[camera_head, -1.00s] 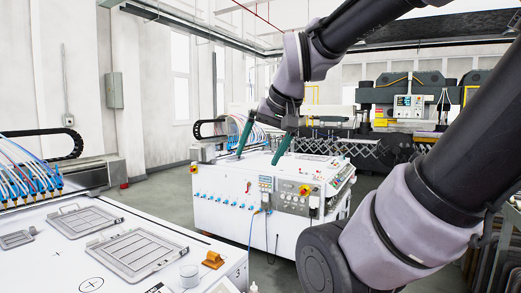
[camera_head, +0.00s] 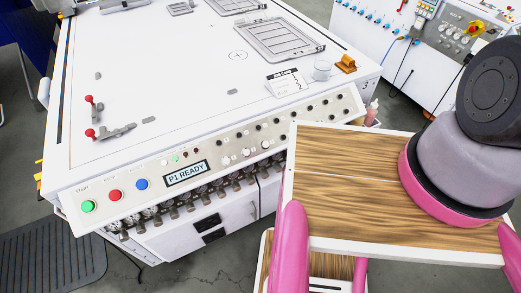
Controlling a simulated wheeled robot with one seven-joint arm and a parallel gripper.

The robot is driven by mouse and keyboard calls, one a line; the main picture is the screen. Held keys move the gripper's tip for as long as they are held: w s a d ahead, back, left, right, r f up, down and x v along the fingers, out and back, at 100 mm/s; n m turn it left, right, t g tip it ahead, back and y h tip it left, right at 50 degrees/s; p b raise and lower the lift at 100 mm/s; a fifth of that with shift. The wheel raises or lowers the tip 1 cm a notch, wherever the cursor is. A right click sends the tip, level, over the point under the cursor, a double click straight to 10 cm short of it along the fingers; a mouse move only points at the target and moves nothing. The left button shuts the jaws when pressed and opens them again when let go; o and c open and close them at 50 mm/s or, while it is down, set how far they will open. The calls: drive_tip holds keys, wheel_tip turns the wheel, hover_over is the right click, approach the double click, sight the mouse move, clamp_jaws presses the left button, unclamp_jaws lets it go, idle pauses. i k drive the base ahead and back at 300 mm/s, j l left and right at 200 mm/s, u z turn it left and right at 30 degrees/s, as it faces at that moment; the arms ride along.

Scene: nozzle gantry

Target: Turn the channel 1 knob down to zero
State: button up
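The white machine's control panel (camera_head: 215,152) runs along its front edge in the centre of the head view. Black and white knobs sit in rows on it, such as a white knob (camera_head: 246,152) and a black knob (camera_head: 238,134). Their labels are too small to read, so I cannot tell which one is channel 1. A display (camera_head: 186,173) reads "P1 READY".
Green (camera_head: 88,206), red (camera_head: 115,195) and blue (camera_head: 141,184) buttons are at the panel's left end. Several gauges hang below the panel. A card (camera_head: 287,81), a clear cup (camera_head: 322,70) and an orange block (camera_head: 346,64) sit on the top.

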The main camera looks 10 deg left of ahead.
sight(124, 236)
drive_tip(key=u, duration=1.2)
drive_tip(key=l+u, duration=0.15)
drive_tip(key=u, duration=0.25)
drive_tip(key=k+u, duration=0.15)
drive_tip(key=u, duration=0.2)
drive_tip(key=k+l+u, duration=0.1)
drive_tip(key=u, duration=0.3)
drive_tip(key=k+l+u, duration=0.1)
drive_tip(key=u, duration=0.25)
